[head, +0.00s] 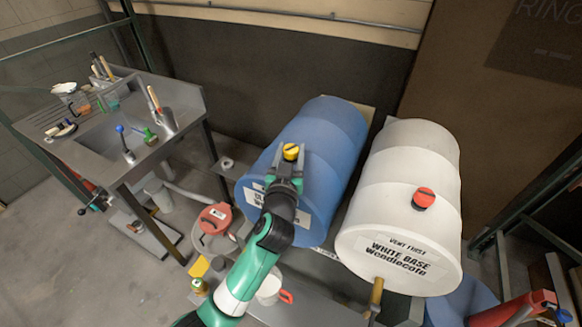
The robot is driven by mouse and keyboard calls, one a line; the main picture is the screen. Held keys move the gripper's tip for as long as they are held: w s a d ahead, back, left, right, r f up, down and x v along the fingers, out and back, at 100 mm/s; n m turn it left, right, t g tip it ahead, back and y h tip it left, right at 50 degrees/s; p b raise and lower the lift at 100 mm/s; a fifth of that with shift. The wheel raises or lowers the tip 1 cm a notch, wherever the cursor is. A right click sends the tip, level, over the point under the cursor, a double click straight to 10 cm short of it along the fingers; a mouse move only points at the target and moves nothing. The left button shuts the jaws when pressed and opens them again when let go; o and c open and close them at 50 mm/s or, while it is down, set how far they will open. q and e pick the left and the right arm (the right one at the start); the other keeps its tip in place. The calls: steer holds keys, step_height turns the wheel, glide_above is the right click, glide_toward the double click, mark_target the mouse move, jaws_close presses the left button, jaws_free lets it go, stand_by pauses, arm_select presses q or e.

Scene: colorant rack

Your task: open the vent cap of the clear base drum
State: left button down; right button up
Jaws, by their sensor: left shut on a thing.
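A blue drum (325,130) lies on its side at the middle, its white label partly hidden by my arm, so I cannot read its name. A yellow vent cap (291,150) with a dark top mark sits on its upper side near the front end. My left gripper (289,158) reaches up over the front of this drum and is shut on the yellow cap, with a finger at each side. The cap's lower part is hidden by the fingers.
A white drum (405,180) labelled "WHITE BASE" with a red cap (424,197) lies to the right. A red-lidded container (214,217) stands left of my arm. A metal sink bench (180,100) with tools is at the left. Shelf posts stand at the right.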

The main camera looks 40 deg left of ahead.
arm_select(q)
steer(key=shift+f+n+g+y, duration=0.15)
steer(key=shift+n+g+y, duration=0.45)
steer(key=shift+y, duration=0.1)
steer(key=shift+r, duration=0.25)
steer(key=shift+n+g+y+p, duration=0.65)
steer(key=shift+n+g+y, duration=0.05)
steer(key=shift+g+y, duration=0.1)
arm_select(e)
steer(key=shift+r, duration=0.1)
arm_select(q)
steer(key=shift+f, duration=0.1)
steer(key=shift+c, duration=1.4)
jaws_free()
